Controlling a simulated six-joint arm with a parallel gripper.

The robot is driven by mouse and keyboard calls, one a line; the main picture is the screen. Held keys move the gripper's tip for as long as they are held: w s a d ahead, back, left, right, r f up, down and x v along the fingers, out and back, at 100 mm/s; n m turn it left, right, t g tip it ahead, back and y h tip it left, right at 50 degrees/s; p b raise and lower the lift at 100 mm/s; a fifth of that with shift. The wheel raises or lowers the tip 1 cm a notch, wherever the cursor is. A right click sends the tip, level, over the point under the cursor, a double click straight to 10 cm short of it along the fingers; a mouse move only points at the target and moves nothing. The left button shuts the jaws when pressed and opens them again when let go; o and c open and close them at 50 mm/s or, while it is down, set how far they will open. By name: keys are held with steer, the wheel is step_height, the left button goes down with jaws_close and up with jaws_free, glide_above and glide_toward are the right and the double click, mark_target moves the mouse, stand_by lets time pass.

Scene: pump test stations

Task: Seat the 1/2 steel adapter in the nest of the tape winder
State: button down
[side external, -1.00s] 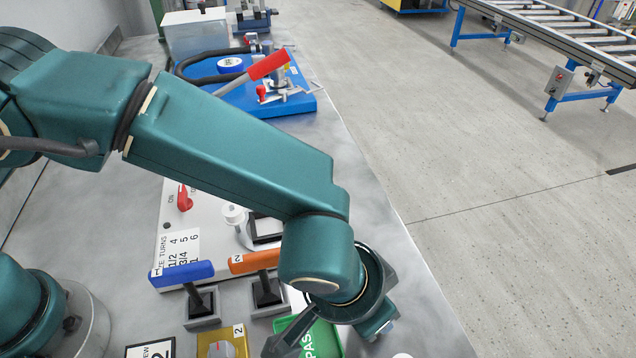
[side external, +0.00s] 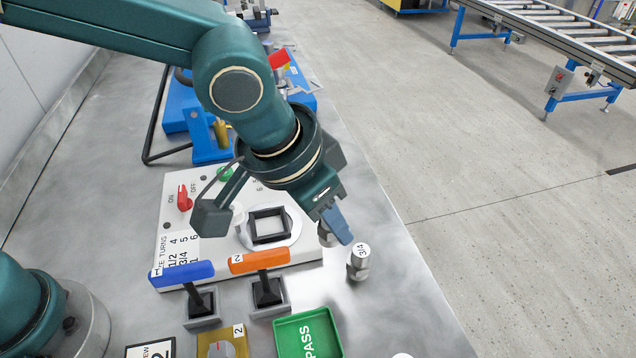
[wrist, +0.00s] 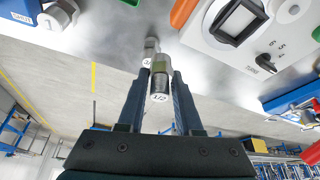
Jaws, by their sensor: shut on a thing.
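The 1/2 steel adapter (wrist: 161,78), a silver stepped fitting with a white 1/2 label, is between my gripper's two fingers (wrist: 160,88) in the wrist view. In the side view my gripper (side external: 335,230) is shut on this adapter (side external: 325,238), which is mostly hidden by the near finger. I cannot tell whether it touches the bench. The tape winder (side external: 180,235) is the white-topped station to the left, with a red ON/OFF switch. Its black square nest (side external: 268,226) on a round disc looks empty. The nest also shows in the wrist view (wrist: 238,22).
A 3/4 adapter (side external: 358,264) stands on the bench close to my gripper. A blue lever (side external: 182,273) and an orange lever (side external: 256,262) stand in front of the winder. A green PASS tray (side external: 308,335) lies nearer. Bare bench (side external: 405,290) runs along the right edge.

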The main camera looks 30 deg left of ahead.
steer(key=w+a+r+n+y, duration=0.1)
steer(key=w+a+n+y, duration=0.1)
steer(key=a+n, duration=0.65)
steer(key=shift+s+a+f+m+t, duration=0.1)
steer(key=shift+a+f+m, duration=0.35)
steer(key=shift+f, duration=0.35)
steer(key=shift+s+a+f+m+t, duration=0.1)
steer(key=shift+a+f+m, duration=0.35)
steer(key=shift+f, duration=0.4)
steer(key=shift+s+a+f+m+t, duration=0.1)
steer(key=shift+a+f+m, duration=0.25)
steer(key=shift+f+m, duration=0.35)
steer(key=shift+f, duration=1.25)
stand_by(0.6)
steer(key=c, duration=0.5)
jaws_free()
steer(key=shift+c, duration=1.3)
steer(key=shift+o, duration=1.2)
steer(key=shift+w+r, duration=0.1)
steer(key=shift+r, duration=0.35)
step_height(320, 180, up, 7)
